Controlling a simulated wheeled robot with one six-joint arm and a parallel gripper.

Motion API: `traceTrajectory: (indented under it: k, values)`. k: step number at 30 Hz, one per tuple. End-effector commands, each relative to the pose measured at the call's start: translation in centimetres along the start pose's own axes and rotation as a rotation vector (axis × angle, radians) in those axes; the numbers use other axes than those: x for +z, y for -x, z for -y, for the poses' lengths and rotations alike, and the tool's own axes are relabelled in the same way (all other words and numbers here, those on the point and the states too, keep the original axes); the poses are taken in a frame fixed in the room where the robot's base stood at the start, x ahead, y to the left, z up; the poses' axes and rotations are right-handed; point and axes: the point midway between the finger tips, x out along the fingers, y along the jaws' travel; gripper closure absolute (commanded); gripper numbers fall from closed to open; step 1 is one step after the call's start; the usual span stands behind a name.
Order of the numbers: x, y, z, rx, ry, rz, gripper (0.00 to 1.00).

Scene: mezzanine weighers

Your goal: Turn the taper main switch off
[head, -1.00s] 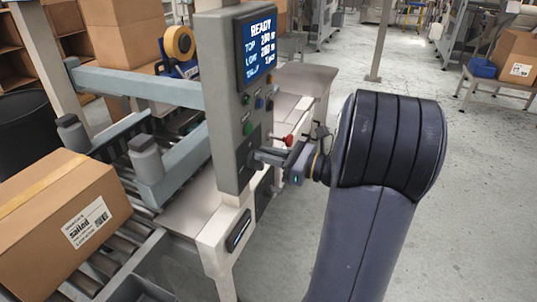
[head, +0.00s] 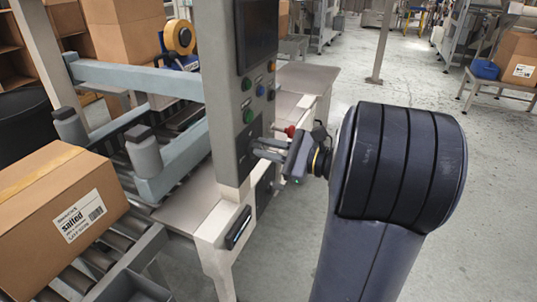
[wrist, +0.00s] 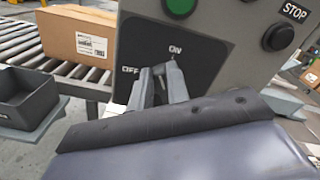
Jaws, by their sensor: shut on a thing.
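The taper's grey control panel (head: 228,95) stands upright left of my arm, and its screen (head: 257,35) is dark. In the wrist view, the main switch's black plate (wrist: 205,58) is marked ON at the top and OFF at the left. My gripper (head: 262,147) reaches the lower panel from the right. In the wrist view my gripper (wrist: 160,78) is shut on the switch handle at the middle of the plate, its fingers near the OFF mark. The handle is mostly hidden between the fingers, so its exact angle is unclear.
A sealed carton (head: 60,215) lies on the roller conveyor at left. A red knob (head: 290,131) is close behind my gripper. Open floor lies to the right.

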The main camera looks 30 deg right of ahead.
Motion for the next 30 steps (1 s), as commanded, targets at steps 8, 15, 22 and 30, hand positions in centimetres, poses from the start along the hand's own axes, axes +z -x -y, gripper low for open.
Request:
traceTrajectory:
  k: [8, 15, 22, 30]
  values:
    - [-0.6, 0.0, -1.0, 0.001, 0.266, 0.0, 1.0]
    - [-0.9, 0.0, -1.6, 0.001, 0.494, 0.0, 1.0]
    - [-1.2, 0.0, -2.1, 0.002, 0.703, 0.0, 1.0]
    - [-1.4, 0.0, -2.3, 0.002, 0.892, 0.0, 1.0]
